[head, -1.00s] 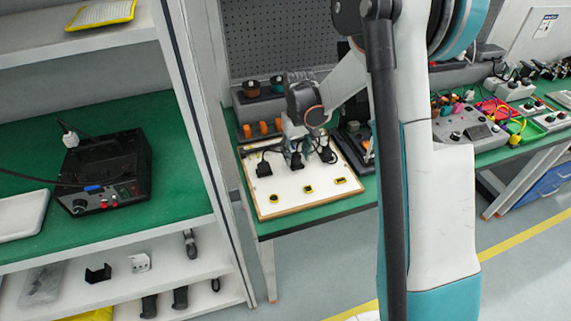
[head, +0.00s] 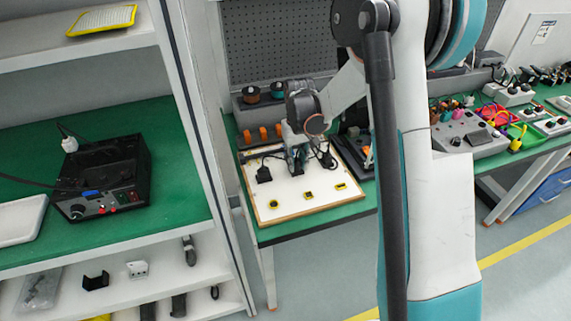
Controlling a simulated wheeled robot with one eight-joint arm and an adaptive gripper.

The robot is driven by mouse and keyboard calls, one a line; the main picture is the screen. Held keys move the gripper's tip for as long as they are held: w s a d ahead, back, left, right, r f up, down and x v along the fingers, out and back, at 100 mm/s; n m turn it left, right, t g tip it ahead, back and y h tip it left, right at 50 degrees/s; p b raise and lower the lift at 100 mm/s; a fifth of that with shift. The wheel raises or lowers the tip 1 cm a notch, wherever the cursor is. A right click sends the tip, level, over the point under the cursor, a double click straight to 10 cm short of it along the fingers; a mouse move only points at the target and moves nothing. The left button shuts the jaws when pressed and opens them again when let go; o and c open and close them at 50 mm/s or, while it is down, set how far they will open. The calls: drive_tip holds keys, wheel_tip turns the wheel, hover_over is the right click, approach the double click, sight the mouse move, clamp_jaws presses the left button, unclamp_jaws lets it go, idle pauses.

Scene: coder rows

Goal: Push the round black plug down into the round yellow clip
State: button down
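A white board (head: 318,212) with a wooden rim lies on the green bench. Three small yellow clips sit along its front: a left one (head: 273,204), a middle one (head: 308,195) and a right one (head: 341,186). The left clip looks roundest, but they are too small to be sure. Black plugs stand behind them, one at left (head: 264,174) and one at right (head: 329,160). My gripper (head: 298,163) points down at the board between these plugs, behind the middle clip. Dark shapes at its fingertips may be another plug. Whether its fingers are closed is too small to tell.
A grey pegboard (head: 275,45) stands behind the bench. Orange parts (head: 264,134) and dark spools (head: 251,94) sit behind the board. A shelf rack upright (head: 195,110) stands close on the left.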

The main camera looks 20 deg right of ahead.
drive_tip(key=shift+r, duration=0.35)
idle(0.8)
drive_tip(key=shift+r+p, duration=0.9)
drive_tip(key=shift+r, duration=0.25)
drive_tip(key=shift+r, duration=0.2)
wheel_tip(320, 180, up, 5)
drive_tip(key=p, duration=0.3)
drive_tip(key=shift+r+p, duration=0.1)
drive_tip(key=shift+p, duration=0.2)
drive_tip(key=s+a+b, duration=0.1)
drive_tip(key=s+a, duration=1)
wheel_tip(320, 180, down, 6)
drive_tip(key=b, duration=0.5)
drive_tip(key=shift+f+b, duration=0.5)
drive_tip(key=shift+f, duration=0.35)
drive_tip(key=shift+f+b, duration=0.65)
